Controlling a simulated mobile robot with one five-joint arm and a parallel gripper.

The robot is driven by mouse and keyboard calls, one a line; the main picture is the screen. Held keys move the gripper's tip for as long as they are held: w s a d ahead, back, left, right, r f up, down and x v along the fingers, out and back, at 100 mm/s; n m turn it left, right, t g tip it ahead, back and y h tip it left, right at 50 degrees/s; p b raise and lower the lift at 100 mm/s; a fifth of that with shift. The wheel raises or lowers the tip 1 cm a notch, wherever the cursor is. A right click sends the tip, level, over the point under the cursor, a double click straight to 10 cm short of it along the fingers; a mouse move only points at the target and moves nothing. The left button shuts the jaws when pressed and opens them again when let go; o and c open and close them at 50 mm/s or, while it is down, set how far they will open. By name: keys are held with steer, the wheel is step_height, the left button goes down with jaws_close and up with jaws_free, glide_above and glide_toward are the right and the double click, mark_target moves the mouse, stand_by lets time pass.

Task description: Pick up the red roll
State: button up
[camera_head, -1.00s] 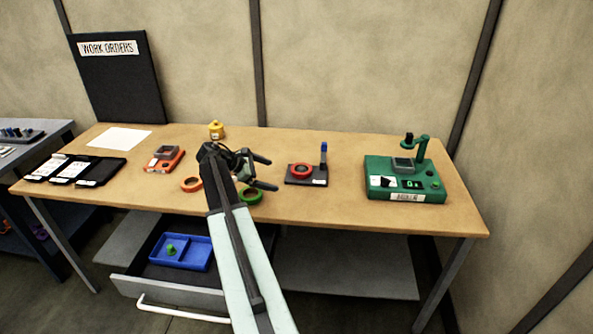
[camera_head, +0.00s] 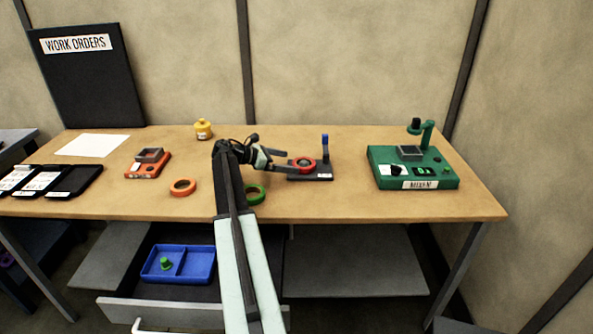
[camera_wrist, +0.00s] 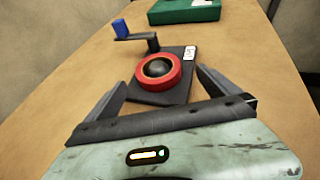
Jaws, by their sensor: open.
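The red roll (camera_head: 302,163) is a ring lying flat around a dark hub on a small black stand (camera_head: 322,174). In the wrist view the red roll (camera_wrist: 158,71) sits ahead of and between my two open fingers. My gripper (camera_head: 277,160) points right toward the roll from its left side in the head view. In the wrist view my gripper (camera_wrist: 160,85) is open and empty, with a finger on either side of the stand's near end. I cannot tell whether the fingertips touch the stand.
A green roll (camera_head: 255,195) and an orange roll (camera_head: 183,188) lie to the left. A green mixer (camera_head: 430,172) stands at right; clear table lies between.

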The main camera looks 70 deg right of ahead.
mark_target(302, 162)
steer(key=shift+b+x, duration=0.5)
steer(key=shift+x, duration=0.55)
steer(key=x, duration=0.2)
steer(key=b+x, duration=0.1)
steer(key=x, duration=0.2)
steer(key=shift+w+d, duration=0.15)
steer(key=shift+d, duration=0.15)
steer(key=shift+r, duration=0.1)
steer(key=c, duration=1.5)
steer(key=shift+o, duration=0.2)
steer(key=shift+r, duration=0.1)
step_height(302, 162, up, 4)
steer(key=p, duration=0.4)
steer(key=a, duration=0.5)
steer(key=w+a, duration=0.1)
steer(key=a, duration=0.4)
steer(key=w+a, duration=0.1)
steer(key=a, duration=0.5)
steer(key=shift+w+r+p, duration=0.2)
steer(key=shift+r+p, duration=0.1)
steer(key=shift+r, duration=0.1)
